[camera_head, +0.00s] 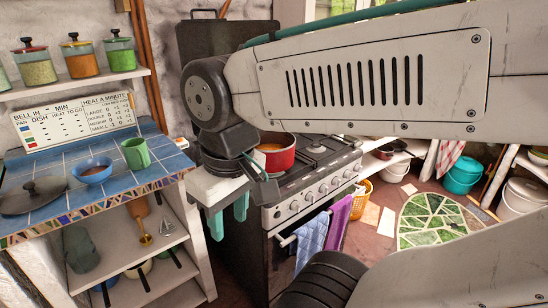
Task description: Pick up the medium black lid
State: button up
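A black lid (36,201) with a round knob on top lies on the blue-tiled counter (122,176), near its left front edge. It is the only lid I make out on the counter, so I cannot compare its size. My gripper (228,217) hangs from the wrist to the right of the counter, in front of the stove. Its teal fingers point down and stand apart, with nothing seen between them. It is well to the right of the lid and apart from it.
A blue bowl (92,171) and a green mug (135,153) stand right of the lid. A sign board (75,120) stands behind, below a shelf of jars. A red pot (274,156) sits on the stove (318,190). My arm covers much of the right side.

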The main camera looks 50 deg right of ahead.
aim_at(33, 195)
jog(key=u, duration=0.9)
jog(key=i, duration=0.75)
jog(key=z, duration=2.55)
jog(key=i, duration=0.5)
jog(key=u, duration=0.5)
jog(key=k, duration=0.65)
jog(key=u, duration=1.2)
jog(key=i, duration=1.25)
jog(key=u, duration=0.1)
